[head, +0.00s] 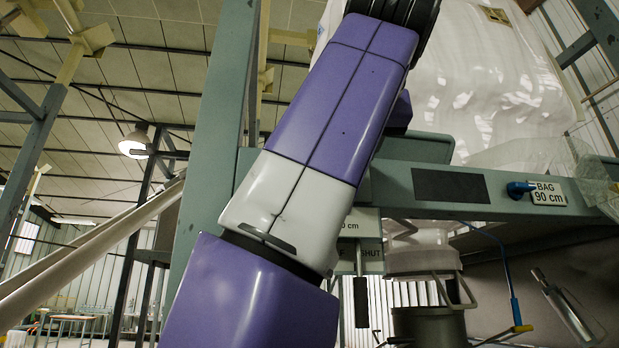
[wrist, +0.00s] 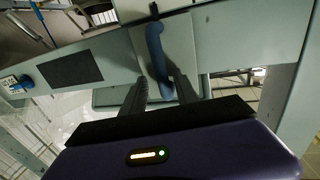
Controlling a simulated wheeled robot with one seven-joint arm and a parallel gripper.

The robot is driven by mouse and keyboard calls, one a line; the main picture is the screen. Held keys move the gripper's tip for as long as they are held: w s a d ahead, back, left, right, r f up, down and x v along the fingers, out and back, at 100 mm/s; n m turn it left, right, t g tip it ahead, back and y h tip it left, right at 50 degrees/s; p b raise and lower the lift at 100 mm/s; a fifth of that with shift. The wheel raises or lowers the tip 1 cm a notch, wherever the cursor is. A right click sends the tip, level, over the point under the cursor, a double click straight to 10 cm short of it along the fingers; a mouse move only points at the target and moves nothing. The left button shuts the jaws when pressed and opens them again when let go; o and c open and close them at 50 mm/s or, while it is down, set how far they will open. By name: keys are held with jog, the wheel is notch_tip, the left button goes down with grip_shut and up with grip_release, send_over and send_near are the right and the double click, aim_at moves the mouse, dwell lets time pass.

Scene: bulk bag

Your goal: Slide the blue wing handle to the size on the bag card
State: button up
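The blue wing handle (wrist: 155,48) shows in the wrist view as a curved blue bar in front of a grey-green panel. Its lower end reaches between the two dark fingers of my gripper (wrist: 159,82). The fingers are apart, and I cannot tell if either touches the handle. In the head view my arm covers the handle and the gripper. The bag card (head: 549,194) reads "BAG 90 cm" on the beam at right; it also shows at the left of the wrist view (wrist: 10,84). A size plate (head: 358,223) ending in "0 cm" is partly hidden by my arm.
A small blue knob (head: 519,189) sits beside the card. A dark rectangle (head: 450,186) is on the beam. The white bulk bag (head: 490,85) hangs above. A plate (head: 370,254) reading "SHUT" and a blue rod (head: 510,275) with a yellow end are below the beam.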

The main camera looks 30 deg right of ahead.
jog(key=b+v, duration=0.2)
jog(key=v, duration=0.5)
jog(key=shift+s+a+b, duration=0.25)
jog(key=shift+s+b, duration=0.1)
jog(key=shift+b, duration=0.05)
